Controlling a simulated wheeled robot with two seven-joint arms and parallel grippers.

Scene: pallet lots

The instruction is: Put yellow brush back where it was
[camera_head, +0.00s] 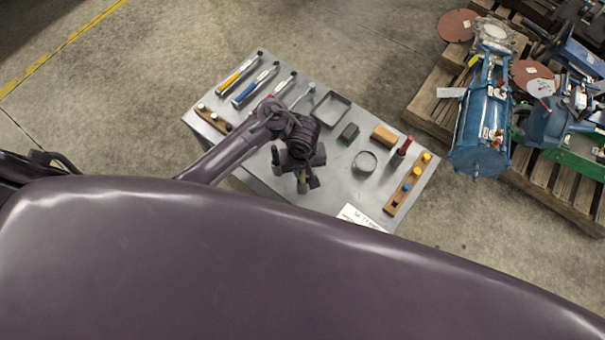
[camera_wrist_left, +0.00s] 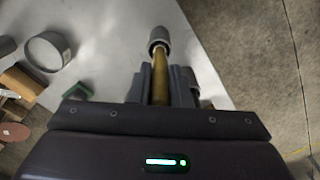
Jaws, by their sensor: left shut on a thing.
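The yellow brush (camera_wrist_left: 160,86) has a yellow-brown handle with a grey rounded end, which points away from my wrist in the left wrist view. My left gripper (camera_wrist_left: 160,92) is shut on its handle. In the head view a bit of yellow (camera_head: 302,183) shows at the left gripper (camera_head: 303,178), above the near edge of the grey table (camera_head: 330,188). My own arm and wrist hide much of the brush and the table below. Whether the brush touches the table cannot be told. My right gripper is not in view.
Several handled tools, including a yellow-and-white one (camera_head: 238,75), lie at the table's upper left. A wooden rack (camera_head: 213,118) is at left, another (camera_head: 408,186) at right. A tray (camera_head: 330,112), green block (camera_head: 348,132), ring (camera_head: 364,162) and red-topped object (camera_head: 404,147) stand between.

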